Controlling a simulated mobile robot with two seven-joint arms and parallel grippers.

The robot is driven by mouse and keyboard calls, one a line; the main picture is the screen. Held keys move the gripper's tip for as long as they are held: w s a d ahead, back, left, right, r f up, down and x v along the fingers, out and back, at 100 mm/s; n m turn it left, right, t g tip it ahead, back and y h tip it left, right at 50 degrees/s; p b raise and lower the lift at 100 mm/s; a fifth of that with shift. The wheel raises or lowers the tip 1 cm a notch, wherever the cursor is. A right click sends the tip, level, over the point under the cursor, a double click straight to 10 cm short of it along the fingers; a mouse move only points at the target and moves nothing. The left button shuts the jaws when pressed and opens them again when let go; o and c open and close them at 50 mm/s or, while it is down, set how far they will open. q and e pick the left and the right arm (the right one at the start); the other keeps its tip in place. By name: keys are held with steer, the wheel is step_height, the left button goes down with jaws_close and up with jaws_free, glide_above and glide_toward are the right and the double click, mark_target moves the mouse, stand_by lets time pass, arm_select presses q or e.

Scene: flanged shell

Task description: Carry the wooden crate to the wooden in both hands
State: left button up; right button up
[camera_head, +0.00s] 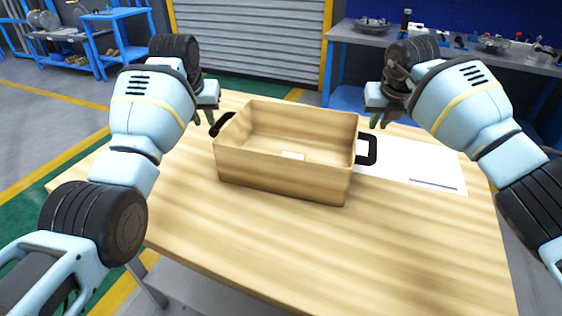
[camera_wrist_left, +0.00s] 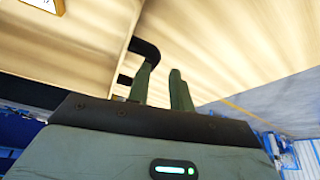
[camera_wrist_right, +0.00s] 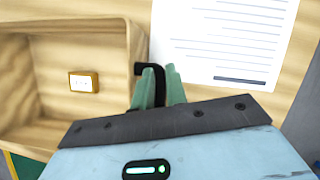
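The wooden crate (camera_head: 280,173) sits upright on the wooden table, with a black handle at each end. My left gripper (camera_head: 204,118) is above and beside the left handle (camera_head: 222,124). In the left wrist view its fingers (camera_wrist_left: 163,88) are parted, with the handle (camera_wrist_left: 146,50) partly behind one finger. My right gripper (camera_head: 377,121) hovers just above the right handle (camera_head: 371,150). In the right wrist view its fingers (camera_wrist_right: 160,86) have a narrow gap, with the handle (camera_wrist_right: 141,69) below them. Neither gripper visibly holds a handle.
A small white-faced block (camera_wrist_right: 84,82) lies inside the crate. A white printed sheet (camera_head: 420,168) lies on the table (camera_head: 250,235) right of the crate. The table's front is clear. A workbench with tools (camera_head: 460,52) stands behind, and blue shelves (camera_head: 115,30) stand back left.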

steer(key=shift+o, duration=0.5)
arm_select(q)
steer(key=v, duration=1.2)
arm_select(e)
steer(key=v, duration=1.2)
